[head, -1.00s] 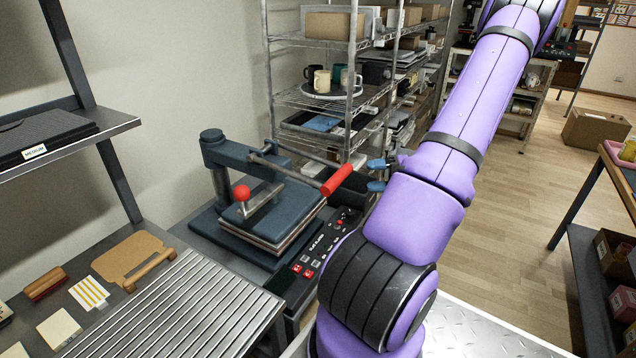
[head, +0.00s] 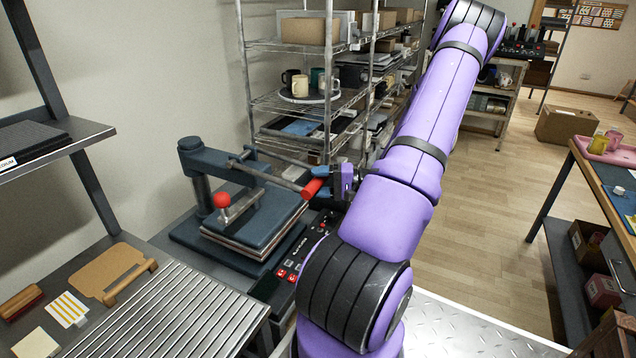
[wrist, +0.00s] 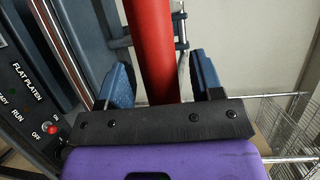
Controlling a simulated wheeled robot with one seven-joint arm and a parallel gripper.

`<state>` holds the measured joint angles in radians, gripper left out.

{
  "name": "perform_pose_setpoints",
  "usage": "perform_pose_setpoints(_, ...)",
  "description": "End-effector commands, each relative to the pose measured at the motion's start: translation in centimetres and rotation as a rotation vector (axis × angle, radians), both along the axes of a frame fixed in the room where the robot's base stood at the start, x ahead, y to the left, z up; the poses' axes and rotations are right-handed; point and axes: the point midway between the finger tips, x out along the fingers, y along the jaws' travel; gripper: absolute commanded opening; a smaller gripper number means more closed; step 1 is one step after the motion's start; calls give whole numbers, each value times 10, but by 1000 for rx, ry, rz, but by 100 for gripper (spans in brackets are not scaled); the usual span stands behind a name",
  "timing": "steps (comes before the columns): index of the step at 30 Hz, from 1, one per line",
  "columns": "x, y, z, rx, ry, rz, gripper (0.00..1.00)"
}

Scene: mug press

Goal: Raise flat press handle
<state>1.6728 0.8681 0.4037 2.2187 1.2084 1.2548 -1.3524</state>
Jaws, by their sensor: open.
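The flat press (head: 250,215) stands on the bench left of my arm, with its dark blue upper platen lying down over the lower one. Its long handle has a red grip (head: 312,188) and points toward my arm. A red ball knob (head: 222,200) sits on a lever on the platen. My gripper (head: 327,182) is at the red grip. In the wrist view, the red grip (wrist: 154,50) lies between my two blue fingers (wrist: 163,78), which are open with gaps on both sides. The exact fingertip contact is hidden.
The control panel (wrist: 30,100) with switches sits beside the press. A wire shelf (head: 290,105) with mugs stands close behind. A ribbed metal surface (head: 165,310) and a brown wooden-handled board (head: 108,272) are at the lower left.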

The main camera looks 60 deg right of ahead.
Motion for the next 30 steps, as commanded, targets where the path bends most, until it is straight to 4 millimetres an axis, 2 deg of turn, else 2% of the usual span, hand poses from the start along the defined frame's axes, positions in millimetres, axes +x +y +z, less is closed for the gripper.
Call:
perform_pose_setpoints(11, 4, 2, 0, 0, 0, 0, 60)
perform_pose_setpoints(18, 4, 2, 0, 0, 1, 0, 5)
perform_pose_setpoints(19, 4, 2, 0, 0, 1, 0, 0)
perform_pose_setpoints(30, 4, 2, 10, -6, 32, 1, 0)
